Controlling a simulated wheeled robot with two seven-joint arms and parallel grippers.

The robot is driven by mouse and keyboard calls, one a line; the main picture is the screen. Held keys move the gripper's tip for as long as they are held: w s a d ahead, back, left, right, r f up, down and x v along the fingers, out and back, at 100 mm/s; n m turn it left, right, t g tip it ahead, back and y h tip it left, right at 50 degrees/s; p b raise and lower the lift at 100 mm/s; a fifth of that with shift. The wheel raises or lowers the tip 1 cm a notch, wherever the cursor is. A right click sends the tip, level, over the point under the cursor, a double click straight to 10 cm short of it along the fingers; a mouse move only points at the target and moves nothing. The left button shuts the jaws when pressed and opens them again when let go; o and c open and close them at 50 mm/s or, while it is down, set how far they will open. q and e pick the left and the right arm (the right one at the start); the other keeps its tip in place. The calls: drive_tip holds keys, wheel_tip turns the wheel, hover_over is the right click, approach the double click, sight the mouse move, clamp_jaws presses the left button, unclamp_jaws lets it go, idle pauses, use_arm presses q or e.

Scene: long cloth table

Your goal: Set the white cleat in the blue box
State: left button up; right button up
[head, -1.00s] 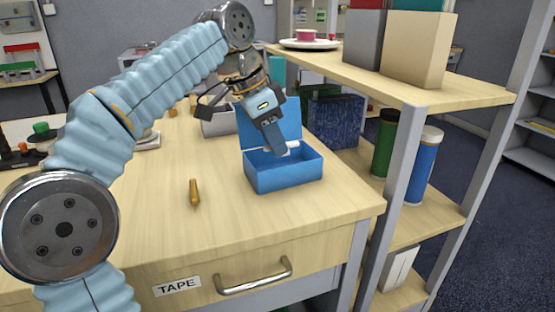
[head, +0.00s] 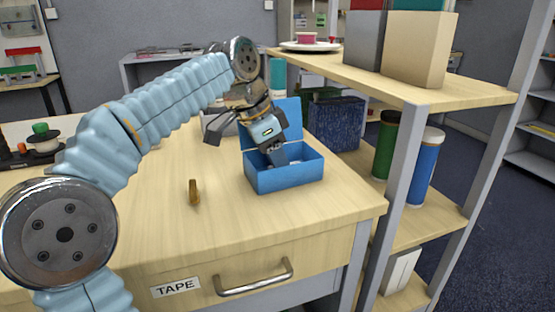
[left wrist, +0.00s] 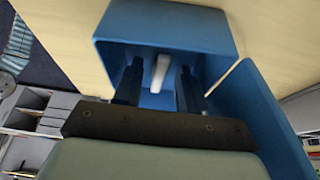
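The blue box (head: 285,180) stands open on the table, with its lid raised at the back. My left gripper (head: 278,160) reaches down into it from above. In the left wrist view the white cleat (left wrist: 160,73) is inside the blue box (left wrist: 200,25), between the two dark fingers (left wrist: 158,86). A gap shows on each side of the cleat, so the fingers are open. The front wall hides the fingertips and most of the cleat in the head view. My right gripper is not in view.
A small brown-gold piece (head: 194,191) lies on the table (head: 150,225) left of the box. A shelf unit (head: 435,85) with boxes and canisters stands on the right. The table front is mostly clear.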

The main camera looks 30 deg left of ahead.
use_arm(q)
drive_tip(key=shift+r, duration=0.3)
drive_tip(key=p+v, duration=0.3)
drive_tip(key=v, duration=0.8)
drive_tip(key=shift+s+r, duration=0.15)
drive_tip(key=shift+r, duration=0.15)
drive_tip(key=shift+a, duration=0.1)
